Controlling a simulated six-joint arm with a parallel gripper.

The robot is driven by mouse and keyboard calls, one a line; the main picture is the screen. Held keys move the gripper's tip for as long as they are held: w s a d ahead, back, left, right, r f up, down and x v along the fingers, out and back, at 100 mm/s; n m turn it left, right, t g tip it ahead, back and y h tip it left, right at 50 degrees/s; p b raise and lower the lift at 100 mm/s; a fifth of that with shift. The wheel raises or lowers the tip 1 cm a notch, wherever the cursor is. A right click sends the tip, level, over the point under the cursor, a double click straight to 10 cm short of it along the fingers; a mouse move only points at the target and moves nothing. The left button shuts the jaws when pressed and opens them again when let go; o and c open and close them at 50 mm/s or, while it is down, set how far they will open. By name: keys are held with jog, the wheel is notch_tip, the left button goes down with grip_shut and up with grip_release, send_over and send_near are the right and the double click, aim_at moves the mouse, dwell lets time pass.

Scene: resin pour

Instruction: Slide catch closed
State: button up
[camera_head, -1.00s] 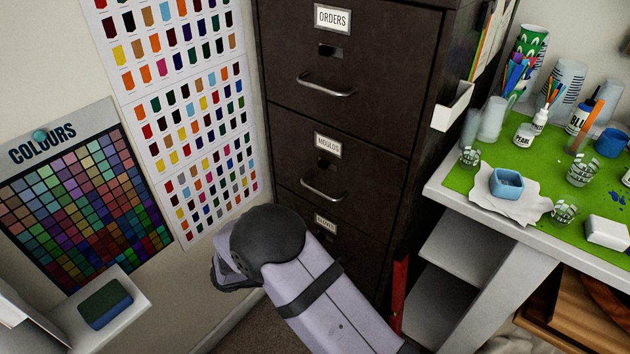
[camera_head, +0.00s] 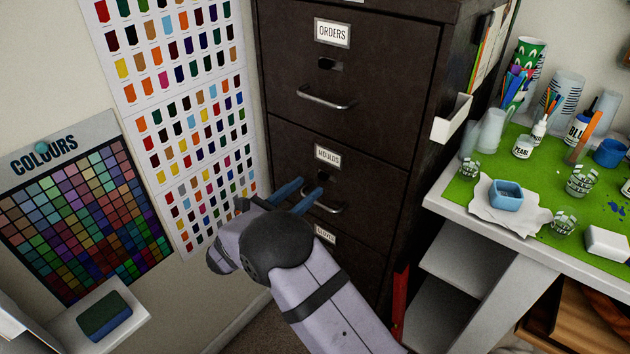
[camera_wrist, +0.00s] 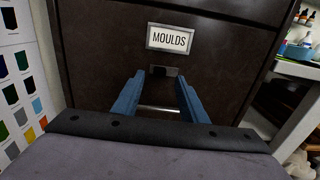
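The dark filing cabinet has a MOULDS drawer (camera_head: 372,165) with a small catch (camera_wrist: 164,71) between its label and its handle. The wrist view shows this catch just beyond my fingertips; whether it is slid open or closed is too small to tell. A similar catch (camera_head: 327,64) sits on the ORDERS drawer (camera_head: 390,60) above. My gripper (camera_head: 303,191) is open and empty in front of the MOULDS drawer. Its two blue fingers point at the drawer front, one on each side of the metal handle (camera_wrist: 158,109) in the wrist view; contact cannot be told.
A lower drawer is partly hidden behind my arm. Colour charts (camera_head: 190,110) hang on the wall at left. At right stands a white bench (camera_head: 480,222) with a green mat, cups and a blue mould (camera_head: 506,196). A white holder (camera_head: 452,117) juts from the cabinet's side.

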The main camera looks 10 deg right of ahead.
aim_at(321, 177)
jog(key=shift+x, duration=2.4)
